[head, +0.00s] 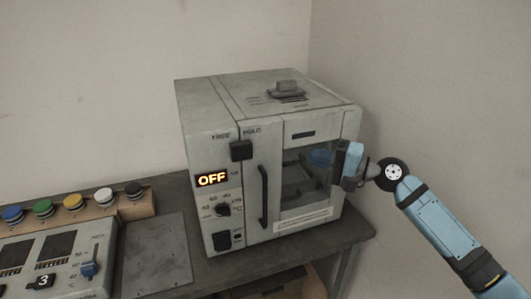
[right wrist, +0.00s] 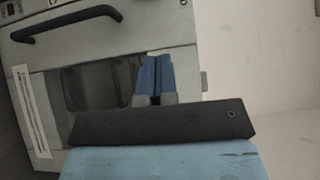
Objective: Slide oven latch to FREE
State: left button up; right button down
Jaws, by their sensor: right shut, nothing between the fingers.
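The grey oven (head: 217,103) stands on the bench with its door closed. Its latch is a small black block (head: 241,150) at the door's upper left edge, below the printed FREE and HOLD labels. It sits nearer the HOLD label, on the right, than FREE. My right gripper (head: 347,158) is shut and empty, in front of the right side of the door window, well to the right of the latch. Its closed fingers (right wrist: 154,76) show against the window in the right wrist view. The latch is not visible there. My left gripper is not in view.
A black vertical door handle (head: 263,196) stands out between the latch and my right gripper. The oven display (head: 212,180) reads OFF, above a knob (head: 222,209). A control box with a slider (head: 89,270) and several coloured buttons lie at left. A wall stands behind.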

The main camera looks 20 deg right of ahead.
aim_at(252, 149)
jog(key=shift+a, duration=0.1)
jog(key=p+x, duration=0.3)
jog(key=x, duration=0.7)
jog(key=shift+w+r, duration=0.1)
jog(key=a+p, duration=0.1)
jog(key=a, duration=0.2)
jog(key=shift+a+p, duration=0.35)
jog(key=shift+a, duration=0.1)
